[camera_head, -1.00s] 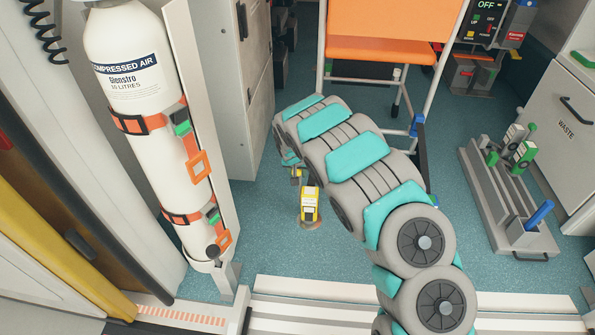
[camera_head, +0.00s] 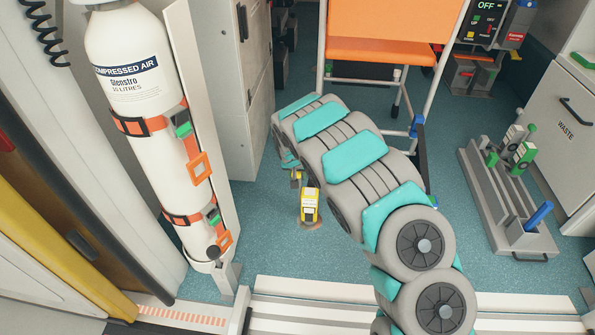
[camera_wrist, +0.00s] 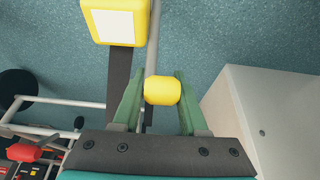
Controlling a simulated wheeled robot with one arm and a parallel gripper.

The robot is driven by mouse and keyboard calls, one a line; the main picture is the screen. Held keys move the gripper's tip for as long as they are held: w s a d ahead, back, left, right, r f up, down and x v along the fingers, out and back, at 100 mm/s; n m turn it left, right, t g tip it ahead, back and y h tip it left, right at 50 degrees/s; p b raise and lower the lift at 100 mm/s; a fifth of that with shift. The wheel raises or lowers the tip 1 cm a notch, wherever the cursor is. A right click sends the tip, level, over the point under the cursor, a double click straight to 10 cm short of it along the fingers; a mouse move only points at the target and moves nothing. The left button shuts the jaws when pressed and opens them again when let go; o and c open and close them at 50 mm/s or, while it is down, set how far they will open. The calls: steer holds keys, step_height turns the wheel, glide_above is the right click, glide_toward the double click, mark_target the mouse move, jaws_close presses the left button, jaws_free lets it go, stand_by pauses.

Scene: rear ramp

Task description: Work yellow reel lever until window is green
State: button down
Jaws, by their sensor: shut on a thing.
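The yellow reel (camera_head: 310,208) stands on the floor left of my arm in the head view. In the wrist view the yellow reel body (camera_wrist: 128,40) is at the top, with a white square face. A grey rod (camera_wrist: 152,50) runs beside it to a yellow lever knob (camera_wrist: 162,91). My gripper (camera_wrist: 161,90) is shut on this knob, a green finger on each side. The knob shows small in the head view (camera_head: 296,175), where my arm hides most of the gripper. I see no green on the reel; I cannot make out the window.
A strapped compressed air cylinder (camera_head: 150,130) and a grey cabinet (camera_head: 245,90) stand to the left. An orange seat (camera_head: 390,48) on a white frame is behind. A grey rack (camera_head: 505,205) is on the floor at right. Blue floor around the reel is clear.

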steer(key=shift+s+r+p, duration=0.2)
steer(key=shift+s+r, duration=0.15)
steer(key=shift+s, duration=0.3)
steer(key=shift+s+r+p, duration=0.15)
steer(key=shift+s+r, duration=0.15)
steer(key=shift+s, duration=0.3)
steer(key=shift+a, duration=0.1)
steer(key=c, duration=0.8)
jaws_free()
steer(key=shift+c, duration=0.2)
steer(key=o, duration=0.4)
steer(key=shift+c, duration=0.2)
steer(key=v, duration=0.7)
steer(key=shift+s+r+p, duration=0.25)
steer(key=shift+r+p, duration=0.1)
steer(key=shift+p, duration=0.1)
